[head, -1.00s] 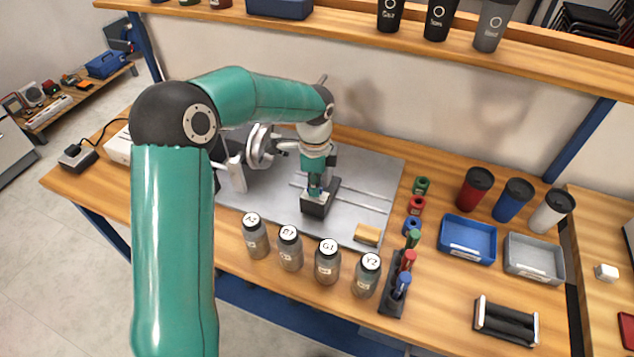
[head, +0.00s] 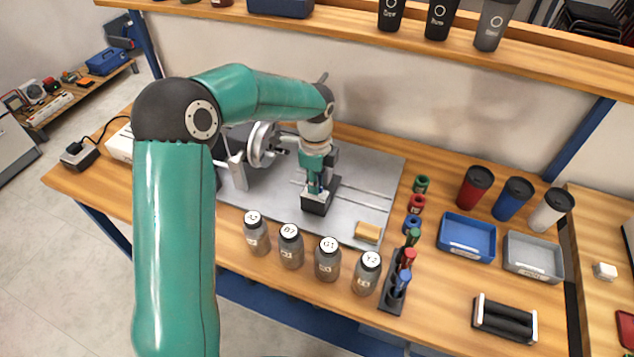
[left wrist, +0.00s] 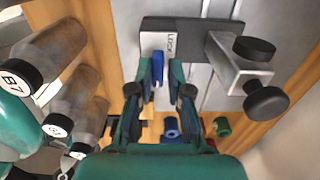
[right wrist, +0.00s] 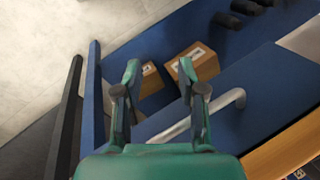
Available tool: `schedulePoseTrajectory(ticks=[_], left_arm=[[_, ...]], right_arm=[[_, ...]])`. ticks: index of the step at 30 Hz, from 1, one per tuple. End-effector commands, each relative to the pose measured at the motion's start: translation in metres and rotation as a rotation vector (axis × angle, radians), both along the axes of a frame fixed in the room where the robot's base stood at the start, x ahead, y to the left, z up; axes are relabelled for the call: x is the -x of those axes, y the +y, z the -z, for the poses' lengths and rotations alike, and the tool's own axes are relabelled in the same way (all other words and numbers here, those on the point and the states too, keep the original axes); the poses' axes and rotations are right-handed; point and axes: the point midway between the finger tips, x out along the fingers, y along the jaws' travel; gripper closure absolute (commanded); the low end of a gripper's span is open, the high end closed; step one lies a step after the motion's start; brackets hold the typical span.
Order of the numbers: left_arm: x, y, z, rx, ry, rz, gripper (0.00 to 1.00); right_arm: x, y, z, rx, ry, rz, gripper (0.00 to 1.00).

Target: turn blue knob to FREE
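The blue knob (left wrist: 157,72) shows in the left wrist view as a narrow blue handle beside a white label reading LOCK (left wrist: 158,43) on a dark block (left wrist: 188,28). The block (head: 316,206) stands on the grey plate in the head view, where the gripper hides the knob. My left gripper (left wrist: 160,68) is over the knob, with one finger on each side. The fingers are apart, with visible gaps to the knob. It also shows in the head view (head: 315,190), pointing down. My right gripper (right wrist: 158,72) is open and empty, away from the bench top.
Several grey bottles (head: 291,246) stand in a row in front of the plate (head: 372,178). A pen holder (head: 393,293) and a yellow-brown block (head: 368,232) are to the right. A silver bracket with black knobs (left wrist: 255,47) is close to the left gripper. Cardboard boxes (right wrist: 195,66) lie below the right gripper.

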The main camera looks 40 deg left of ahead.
Motion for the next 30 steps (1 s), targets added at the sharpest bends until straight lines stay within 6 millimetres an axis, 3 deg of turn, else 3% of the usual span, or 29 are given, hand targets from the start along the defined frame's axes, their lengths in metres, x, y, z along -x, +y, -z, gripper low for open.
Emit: schedulePoseTrajectory(ticks=[1, 3, 16, 20, 30], left_arm=[[-0.001, 0.000, -0.002, -0.001, -0.006, 0.000, 0.73], [-0.001, 0.000, -0.001, -0.001, -0.003, -0.001, 0.62], [0.000, -0.001, -0.007, 0.000, 0.001, -0.001, 0.62], [0.000, -0.001, -0.025, 0.000, -0.001, -0.001, 0.62], [-0.001, 0.000, -0.092, 0.000, -0.003, -0.001, 0.62]], right_arm=[[0.000, 0.000, 0.000, 0.000, 0.000, 0.000, 0.60], [0.000, 0.000, 0.000, 0.000, 0.000, 0.000, 0.60], [0.000, 0.000, -0.001, 0.000, 0.000, 0.000, 0.60], [0.000, 0.000, -0.001, 0.000, 0.000, 0.000, 0.60], [0.000, 0.000, 0.000, 0.000, 0.000, 0.000, 0.60]])
